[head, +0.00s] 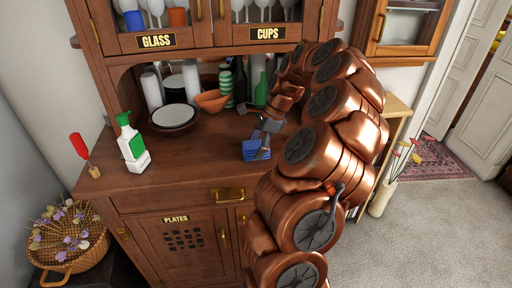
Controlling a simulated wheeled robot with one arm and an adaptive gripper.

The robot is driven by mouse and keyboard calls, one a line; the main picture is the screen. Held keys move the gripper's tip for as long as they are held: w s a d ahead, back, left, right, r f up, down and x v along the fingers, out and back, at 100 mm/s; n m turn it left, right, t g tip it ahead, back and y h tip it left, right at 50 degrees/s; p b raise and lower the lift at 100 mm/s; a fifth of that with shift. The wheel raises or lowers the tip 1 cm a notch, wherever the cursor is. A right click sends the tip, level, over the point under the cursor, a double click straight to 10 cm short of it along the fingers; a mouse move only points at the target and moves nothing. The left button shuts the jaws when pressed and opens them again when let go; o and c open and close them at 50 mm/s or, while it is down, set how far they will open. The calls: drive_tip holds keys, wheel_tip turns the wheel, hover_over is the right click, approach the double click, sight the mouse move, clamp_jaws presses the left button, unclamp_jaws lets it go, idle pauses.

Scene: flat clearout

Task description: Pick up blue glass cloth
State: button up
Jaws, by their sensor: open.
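The blue glass cloth (251,151) lies folded on the wooden cabinet top, right of the middle, near the front edge. My gripper (262,148) is right above its right side, with a finger reaching down in front of the cloth. The jaws are open. I cannot tell whether the fingers touch the cloth. Part of the cloth is hidden behind the gripper, and my copper arm covers the counter to the right of it.
A white and green spray bottle (133,146) and a red-handled tool (81,149) stand on the left. Stacked plates (175,118), an orange bowl (212,101) and dark bottles (239,82) stand at the back. The counter between spray bottle and cloth is clear.

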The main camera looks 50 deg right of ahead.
drive_tip(key=shift+w+f, duration=0.1)
drive_tip(key=shift+f, duration=0.3)
drive_tip(key=shift+a, duration=0.1)
drive_tip(key=shift+c, duration=0.2)
drive_tip(key=c, duration=1.2)
drive_tip(key=shift+r, duration=0.1)
drive_tip(key=shift+r+b, duration=0.65)
drive_tip(key=shift+r, duration=0.8)
drive_tip(key=shift+a+r, duration=0.1)
drive_tip(key=shift+r, duration=0.1)
drive_tip(key=s+a+r+b, duration=0.1)
drive_tip(key=s+a+b, duration=0.3)
drive_tip(key=s+a, duration=0.6)
drive_tip(key=shift+s+a+r, duration=0.25)
drive_tip(key=shift+s+a, duration=0.1)
drive_tip(key=shift+a, duration=0.5)
